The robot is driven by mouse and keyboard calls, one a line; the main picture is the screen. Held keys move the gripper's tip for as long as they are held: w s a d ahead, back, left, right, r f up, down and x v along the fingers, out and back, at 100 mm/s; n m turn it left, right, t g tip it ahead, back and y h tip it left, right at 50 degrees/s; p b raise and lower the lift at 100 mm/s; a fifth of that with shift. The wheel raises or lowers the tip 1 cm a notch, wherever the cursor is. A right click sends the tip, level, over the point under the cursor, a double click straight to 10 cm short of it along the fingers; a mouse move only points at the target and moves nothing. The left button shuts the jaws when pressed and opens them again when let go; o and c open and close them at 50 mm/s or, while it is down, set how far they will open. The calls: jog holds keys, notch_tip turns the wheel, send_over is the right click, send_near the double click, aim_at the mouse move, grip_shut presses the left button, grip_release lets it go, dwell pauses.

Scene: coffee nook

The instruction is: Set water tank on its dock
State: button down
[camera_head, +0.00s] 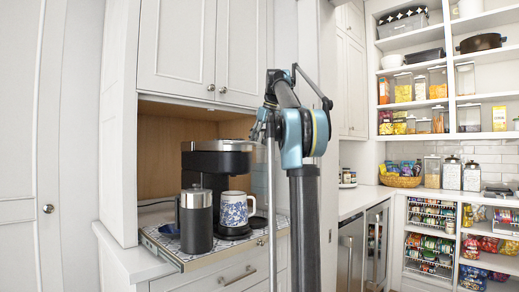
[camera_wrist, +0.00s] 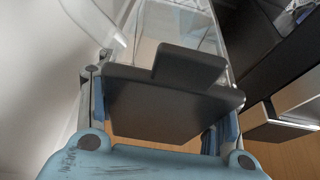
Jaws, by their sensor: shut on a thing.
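The water tank (camera_wrist: 180,25) is a clear box with a dark lid and a raised dark tab, large in the wrist view. My gripper (camera_wrist: 158,112) has its blue fingers on both sides of the dark lid and is shut on it. In the head view my gripper (camera_head: 264,126) is high, just right of the coffee machine's top; the tank cannot be made out clearly there. The black and silver coffee machine (camera_head: 222,160) stands in the cabinet nook. Its tank dock cannot be made out, and I cannot tell whether the tank touches it.
A dark canister (camera_head: 196,220) and a blue-white patterned mug (camera_head: 234,209) stand in front of the machine on a patterned pull-out tray (camera_head: 172,256). Upper cabinet doors (camera_head: 205,50) hang above the nook. A counter with a basket (camera_head: 401,181) and pantry shelves lie to the right.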

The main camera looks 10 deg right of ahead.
jog(key=shift+r, duration=0.1)
dwell(0.3)
jog(key=a, duration=1.6)
notch_tip(320, 180, down, 6)
jog(key=a, duration=0.1)
jog(key=shift+s+a+f, duration=0.2)
jog(key=shift+s+a, duration=0.1)
jog(key=shift+s, duration=0.15)
jog(key=shift+s+f, duration=0.1)
dwell(2.2)
jog(key=shift+c, duration=2)
grip_release()
jog(key=v, duration=1.1)
jog(key=shift+r, duration=0.4)
